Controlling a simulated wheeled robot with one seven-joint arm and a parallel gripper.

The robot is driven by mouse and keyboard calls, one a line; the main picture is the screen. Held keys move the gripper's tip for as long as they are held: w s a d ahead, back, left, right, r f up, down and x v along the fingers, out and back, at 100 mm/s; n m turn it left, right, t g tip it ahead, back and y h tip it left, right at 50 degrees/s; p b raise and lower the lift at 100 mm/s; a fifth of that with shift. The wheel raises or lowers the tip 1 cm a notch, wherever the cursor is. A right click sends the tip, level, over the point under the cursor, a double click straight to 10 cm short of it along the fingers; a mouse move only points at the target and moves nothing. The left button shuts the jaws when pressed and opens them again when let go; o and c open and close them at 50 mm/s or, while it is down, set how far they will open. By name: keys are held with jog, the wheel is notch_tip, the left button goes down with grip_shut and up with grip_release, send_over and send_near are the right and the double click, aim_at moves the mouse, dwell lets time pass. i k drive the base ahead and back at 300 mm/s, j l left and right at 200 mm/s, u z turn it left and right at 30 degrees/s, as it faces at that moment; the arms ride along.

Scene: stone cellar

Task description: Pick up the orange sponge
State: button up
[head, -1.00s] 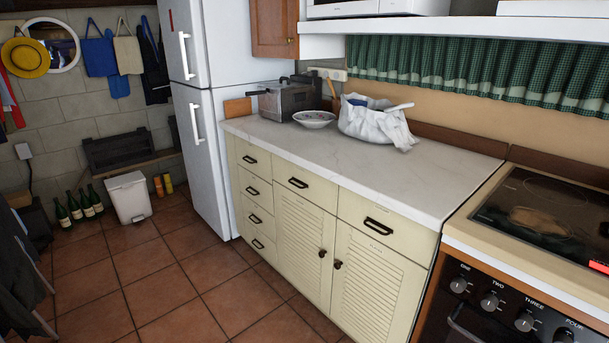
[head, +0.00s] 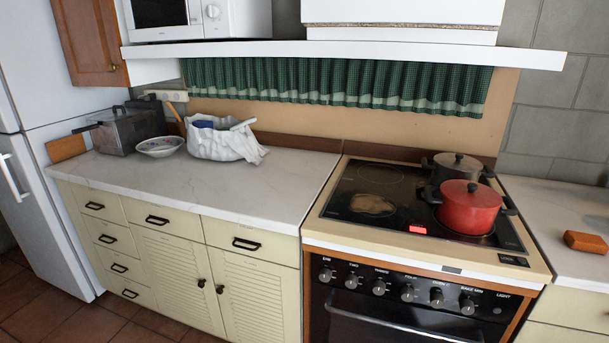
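An orange block that looks like the sponge (head: 586,242) lies on the right-hand counter (head: 562,222), near the right edge of the head view. It lies to the right of the stove, clear of other things. My gripper is not in view, so its state and its distance from the sponge do not show.
The stove (head: 345,205) carries a red pot (head: 468,206) and a dark pot (head: 450,165) at its right side. The left counter (head: 230,190) holds a fryer (head: 128,130), a bowl (head: 160,146) and a white bag (head: 222,143). A shelf (head: 345,53) overhangs the counters.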

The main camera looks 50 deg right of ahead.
aim_at(577, 241)
jog(key=z, duration=1.6)
